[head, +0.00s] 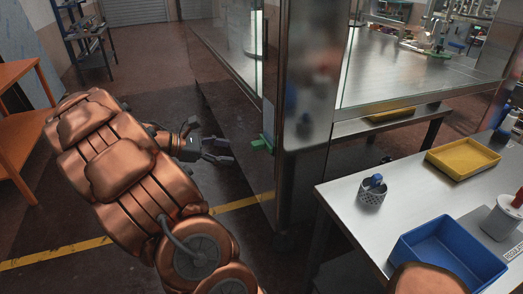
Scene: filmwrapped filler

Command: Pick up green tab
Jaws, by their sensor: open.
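The green tab (263,143) is a small bright green piece on the near edge of the metal and glass enclosure, left of its corner post. My copper-coloured arm reaches in from the bottom left. My gripper (222,149) is open and empty, with its fingers pointing right toward the green tab. In the picture a small gap shows between the fingertips and the tab. No wrist view is given, so the depth of that gap is hard to tell.
The enclosure's metal post (309,90) stands right of the tab. A steel table (345,205) at right holds a blue bin (447,250), a yellow tray (462,158) and a perforated cup (371,195). An orange shelf (18,130) stands at left. Open floor lies behind my arm.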

